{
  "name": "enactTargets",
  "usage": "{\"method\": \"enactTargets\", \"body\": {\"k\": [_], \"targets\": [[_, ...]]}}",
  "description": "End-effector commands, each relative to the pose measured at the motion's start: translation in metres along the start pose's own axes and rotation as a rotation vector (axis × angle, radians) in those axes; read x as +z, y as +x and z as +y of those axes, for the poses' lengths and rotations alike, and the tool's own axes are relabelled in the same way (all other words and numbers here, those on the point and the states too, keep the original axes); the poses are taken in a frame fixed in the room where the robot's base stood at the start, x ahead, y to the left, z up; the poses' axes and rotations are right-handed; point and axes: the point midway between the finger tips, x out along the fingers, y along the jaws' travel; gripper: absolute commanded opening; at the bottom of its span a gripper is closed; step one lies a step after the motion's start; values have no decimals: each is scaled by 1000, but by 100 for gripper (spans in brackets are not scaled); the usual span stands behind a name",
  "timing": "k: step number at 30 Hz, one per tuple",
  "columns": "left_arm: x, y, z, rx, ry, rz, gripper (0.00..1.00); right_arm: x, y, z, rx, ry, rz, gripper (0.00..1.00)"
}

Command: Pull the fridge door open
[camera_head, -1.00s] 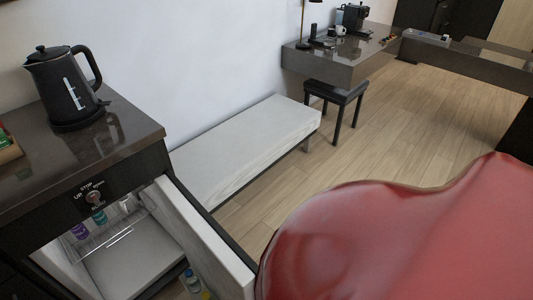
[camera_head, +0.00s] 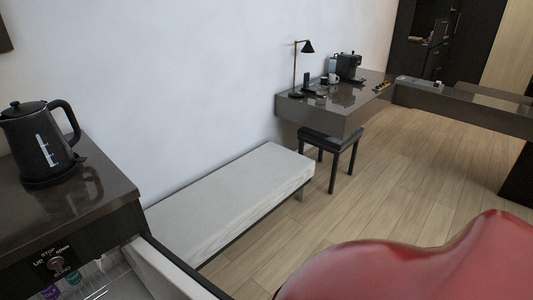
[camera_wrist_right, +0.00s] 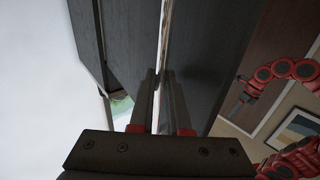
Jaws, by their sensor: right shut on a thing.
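The fridge door (camera_head: 160,272) stands open at the lower left of the head view, showing its white inner side. The fridge interior (camera_head: 108,285) beside it holds bottles on a wire rack and is mostly cut off by the frame's bottom edge. In the right wrist view, my right gripper (camera_wrist_right: 163,75) is shut on the fridge door's edge, against a dark panel (camera_wrist_right: 205,50); the exact contact is hard to see. My left gripper (camera_wrist_right: 237,100) seems to show at the right of that view, away from the door, its jaws too small to judge.
The fridge sits under a dark counter (camera_head: 105,190) with a black kettle (camera_head: 38,145). A pale bench (camera_head: 230,200) stands along the wall beyond the door. A stool (camera_head: 330,145) and desk (camera_head: 335,112) are farther back. Wooden floor (camera_head: 400,180) is clear in the middle.

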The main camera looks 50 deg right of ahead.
Motion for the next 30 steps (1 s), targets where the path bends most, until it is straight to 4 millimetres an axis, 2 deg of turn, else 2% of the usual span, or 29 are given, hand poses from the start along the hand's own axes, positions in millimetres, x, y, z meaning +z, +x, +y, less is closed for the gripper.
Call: {"method": "enactTargets", "body": {"k": [6,7,9,23,26,30], "targets": [[0,0,0,0,0,0,50,-1,1,1,0,-1,2,0],[0,0,0,0,0,0,50,-1,1,1,0,-1,2,20],[0,0,0,0,0,0,50,-1,1,1,0,-1,2,27],[0,0,0,0,0,0,50,0,-1,0,0,-1,0,27],[0,-1,0,0,0,0,50,1,-10,1,3,-1,-3,27],[1,-4,0,0,0,0,50,2,-35,2,4,-1,-4,27]]}}
